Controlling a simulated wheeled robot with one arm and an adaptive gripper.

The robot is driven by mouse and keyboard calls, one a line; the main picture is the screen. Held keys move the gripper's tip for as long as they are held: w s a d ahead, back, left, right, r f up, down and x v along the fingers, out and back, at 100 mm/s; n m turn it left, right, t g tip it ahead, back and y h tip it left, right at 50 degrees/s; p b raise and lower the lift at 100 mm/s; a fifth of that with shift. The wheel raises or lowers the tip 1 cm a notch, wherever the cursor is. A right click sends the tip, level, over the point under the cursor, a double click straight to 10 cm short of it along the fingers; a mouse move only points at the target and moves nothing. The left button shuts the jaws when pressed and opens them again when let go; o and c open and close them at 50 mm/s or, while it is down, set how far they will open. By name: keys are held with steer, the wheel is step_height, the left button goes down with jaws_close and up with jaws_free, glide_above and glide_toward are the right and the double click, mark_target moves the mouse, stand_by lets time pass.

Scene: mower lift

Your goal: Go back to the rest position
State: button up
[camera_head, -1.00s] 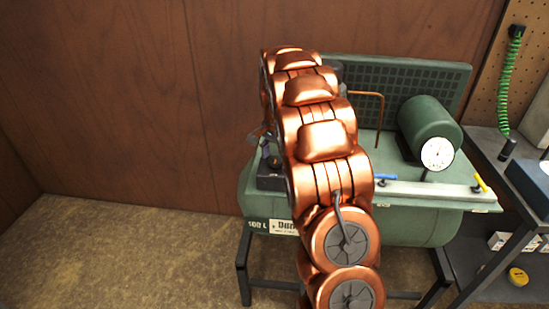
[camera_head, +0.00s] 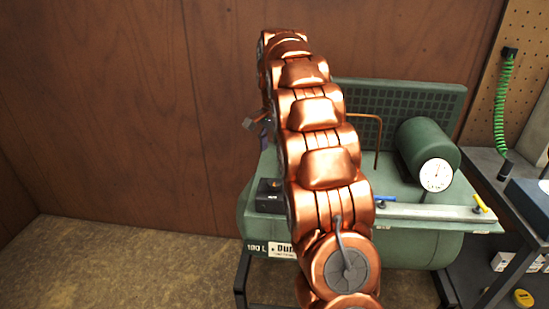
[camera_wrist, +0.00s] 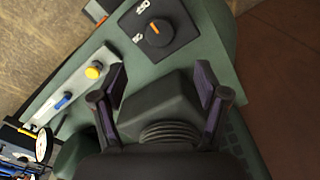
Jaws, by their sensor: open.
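My gripper (camera_wrist: 162,85) is open, with its two dark fingers apart. A dark grey-green housing with a ribbed part (camera_wrist: 168,132) shows between and below the fingers; I see nothing clasped. In the head view my copper-coloured arm reaches up in front of the green compressor (camera_head: 400,248) and hides part of it. The gripper is mostly hidden behind the arm there. The compressor has a black box with an orange-marked dial (camera_wrist: 156,33), which also shows left of the arm in the head view (camera_head: 269,197).
A grey bench (camera_head: 490,165) stands at the right, near a green coiled hose (camera_head: 503,100). Floor at left (camera_head: 110,265) is clear.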

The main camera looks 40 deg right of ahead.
steer(key=shift+r, duration=0.35)
steer(key=shift+a, duration=0.1)
stand_by(0.3)
